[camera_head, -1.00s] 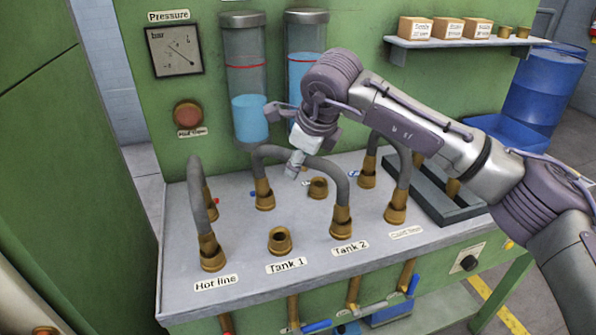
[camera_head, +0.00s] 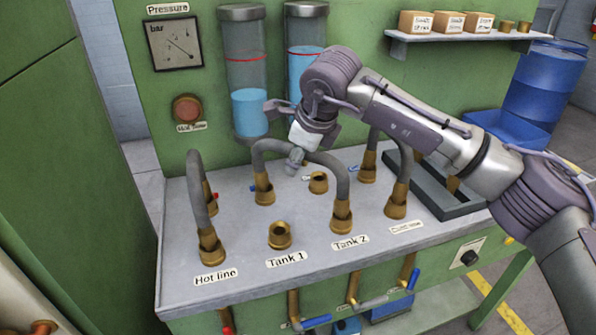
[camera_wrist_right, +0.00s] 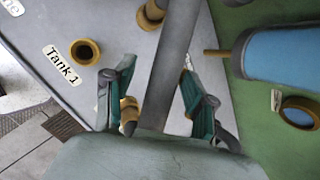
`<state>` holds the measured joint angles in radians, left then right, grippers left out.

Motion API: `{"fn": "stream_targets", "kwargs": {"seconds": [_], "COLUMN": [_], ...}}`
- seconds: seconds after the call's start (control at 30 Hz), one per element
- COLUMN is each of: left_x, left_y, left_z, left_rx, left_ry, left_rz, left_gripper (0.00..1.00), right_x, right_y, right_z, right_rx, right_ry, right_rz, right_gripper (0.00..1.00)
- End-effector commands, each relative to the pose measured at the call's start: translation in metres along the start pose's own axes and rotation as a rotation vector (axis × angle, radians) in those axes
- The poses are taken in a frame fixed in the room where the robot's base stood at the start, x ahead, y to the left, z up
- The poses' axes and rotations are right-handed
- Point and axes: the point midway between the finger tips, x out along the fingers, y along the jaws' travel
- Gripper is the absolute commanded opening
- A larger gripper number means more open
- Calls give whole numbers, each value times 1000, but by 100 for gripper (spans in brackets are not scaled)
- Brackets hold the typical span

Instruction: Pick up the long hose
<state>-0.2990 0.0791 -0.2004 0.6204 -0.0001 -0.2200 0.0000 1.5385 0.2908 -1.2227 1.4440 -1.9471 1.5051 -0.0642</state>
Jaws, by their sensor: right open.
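The long grey hose (camera_head: 342,184) arches diagonally over the grey bench top. Its brass ends stand in a back socket and in the front Tank 2 socket. My right gripper (camera_head: 294,160) is over the top of this arch, pointing down, and hides part of it. In the right wrist view the open green-padded fingers (camera_wrist_right: 158,98) are on either side of the hose (camera_wrist_right: 172,62), with gaps beside it. Whether the hose lies fully at fingertip depth is hard to tell. My left gripper is not in view.
A shorter grey hose (camera_head: 196,185) stands at Hot line, and another (camera_head: 403,166) stands at the right. Empty brass sockets stand at Tank 1 (camera_head: 279,236) and behind it (camera_head: 318,183). Glass tanks (camera_head: 248,90) and a shelf (camera_head: 462,37) are on the green back panel.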

Motion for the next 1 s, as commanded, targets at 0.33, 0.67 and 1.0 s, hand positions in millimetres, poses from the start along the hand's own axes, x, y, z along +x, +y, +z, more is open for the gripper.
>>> {"fn": "stream_targets", "kwargs": {"seconds": [0.33, 0.67, 1.0], "left_x": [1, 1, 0], "left_y": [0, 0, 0], "left_z": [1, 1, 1], "left_rx": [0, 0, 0], "left_ry": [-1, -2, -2], "left_rz": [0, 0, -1], "left_gripper": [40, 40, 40], "right_x": [0, 0, 0], "right_y": [0, 0, 0], "right_z": [0, 0, 0], "right_rx": [0, 0, 0], "right_ry": [0, 0, -1], "right_rz": [0, 1, 0], "right_gripper": [49, 0, 0]}}
